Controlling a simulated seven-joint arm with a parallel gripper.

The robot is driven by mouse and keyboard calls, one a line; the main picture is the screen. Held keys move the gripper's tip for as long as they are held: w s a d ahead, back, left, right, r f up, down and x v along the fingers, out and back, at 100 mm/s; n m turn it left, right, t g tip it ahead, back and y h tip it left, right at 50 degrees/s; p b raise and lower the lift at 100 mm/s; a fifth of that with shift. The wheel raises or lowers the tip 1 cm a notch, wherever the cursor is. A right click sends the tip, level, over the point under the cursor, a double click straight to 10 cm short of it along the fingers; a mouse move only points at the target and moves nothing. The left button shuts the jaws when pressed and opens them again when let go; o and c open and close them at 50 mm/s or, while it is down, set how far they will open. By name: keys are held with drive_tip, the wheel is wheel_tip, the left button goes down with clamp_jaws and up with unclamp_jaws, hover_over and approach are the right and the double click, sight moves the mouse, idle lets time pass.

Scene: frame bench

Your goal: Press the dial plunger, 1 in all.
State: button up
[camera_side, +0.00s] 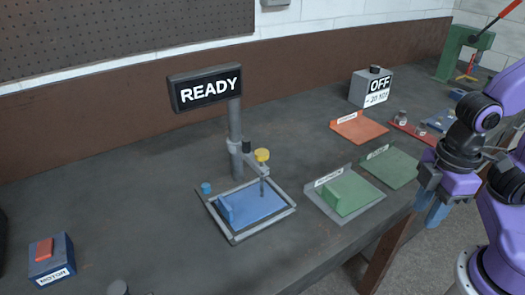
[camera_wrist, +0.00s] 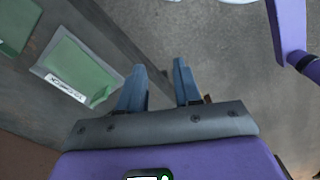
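The dial plunger has a yellow cap (camera_side: 262,155) in the side view. It is held by a bracket on a grey post, over a blue plate (camera_side: 252,205) in a grey frame. The sign on the post (camera_side: 206,88) reads READY. My gripper (camera_side: 432,210) is at the right, by the bench's edge and well apart from the plunger. In the wrist view its two blue fingers (camera_wrist: 160,85) stand apart with nothing between them, above the floor. The plunger is not in the wrist view.
Green trays (camera_side: 345,196) and an orange tray (camera_side: 358,128) lie between the plunger and my gripper. A blue MOTOR box with a red switch (camera_side: 45,249) is at the front left. The bench left of the post is mostly clear.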

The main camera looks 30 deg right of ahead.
clamp_jaws()
